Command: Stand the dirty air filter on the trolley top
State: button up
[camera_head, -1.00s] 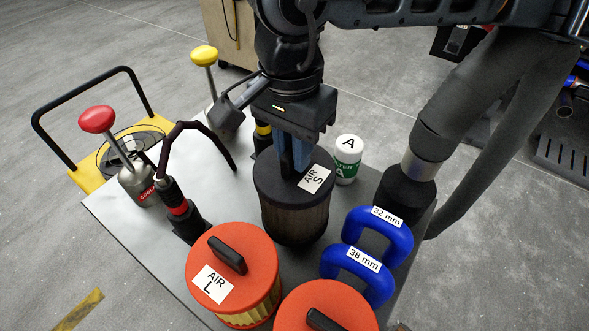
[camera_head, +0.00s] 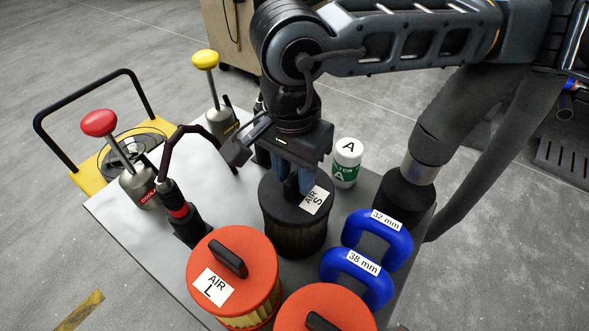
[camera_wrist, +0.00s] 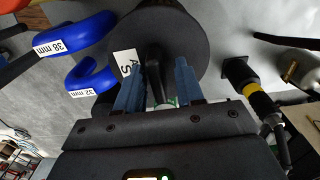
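The black-topped air filter (camera_head: 288,238), labelled AIR S, is upright on the grey trolley top (camera_head: 125,215), between the orange filters and the white canister. Its dark lid and label also show in the wrist view (camera_wrist: 190,30). My gripper (camera_head: 293,190) points down over the lid. In the wrist view its two blue fingers (camera_wrist: 158,75) stand on either side of the lid's black handle (camera_wrist: 155,82), with a gap visible beside the handle. The gripper looks open. The filter's underside is hidden.
Orange AIR L filter (camera_head: 215,262) and another orange filter (camera_head: 335,300) stand in front. Blue 32 mm (camera_head: 398,245) and 38 mm (camera_head: 375,290) pieces are at right. White canister A (camera_head: 346,170) is behind. Red-knobbed (camera_head: 100,123) and yellow-knobbed (camera_head: 205,60) items are at left.

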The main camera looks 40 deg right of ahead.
jog(key=shift+o, duration=0.4)
jog(key=shift+r, duration=0.2)
notch_tip(320, 180, up, 12)
jog(key=b, duration=0.1)
jog(key=shift+a+f, duration=0.1)
